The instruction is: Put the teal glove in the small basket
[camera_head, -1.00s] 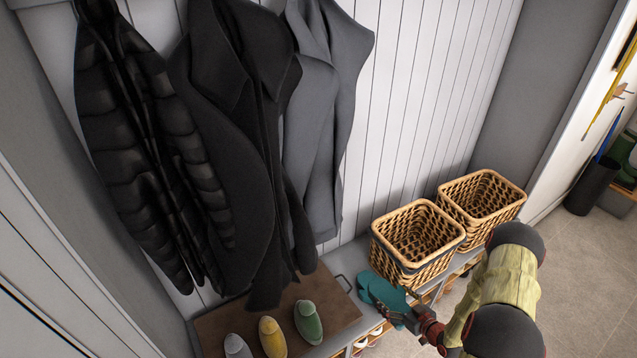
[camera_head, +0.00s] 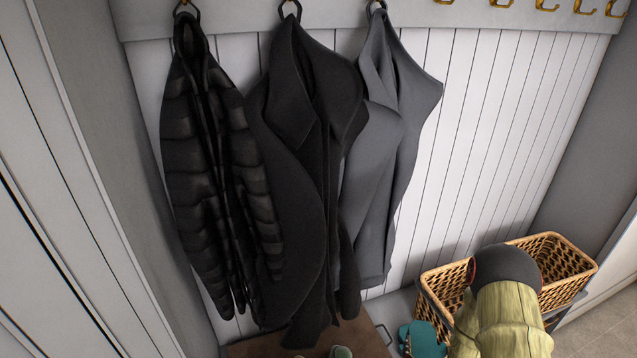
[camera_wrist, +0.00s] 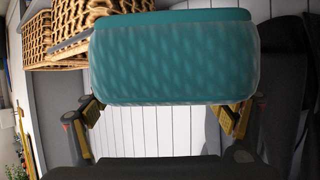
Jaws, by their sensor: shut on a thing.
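The teal glove (camera_head: 424,340) is at the bottom edge of the head view, in front of the left wicker basket (camera_head: 440,282). In the wrist view the glove (camera_wrist: 175,62) fills the upper middle. My gripper (camera_wrist: 165,115) is shut on it, with a yellow-padded finger at each side. In the head view my arm hides the gripper. The second wicker basket (camera_head: 570,262) stands to the right, partly behind my arm. The baskets look alike, and I cannot tell which is the small one. Baskets also show at the upper left of the wrist view (camera_wrist: 118,22).
Dark coats (camera_head: 300,150) and a grey jacket (camera_head: 385,150) hang on the white panelled wall left of the baskets. A brown tray (camera_head: 365,340) with shoes, mostly cut off, lies on the bench left of the glove. Brass hooks line the rail at upper right.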

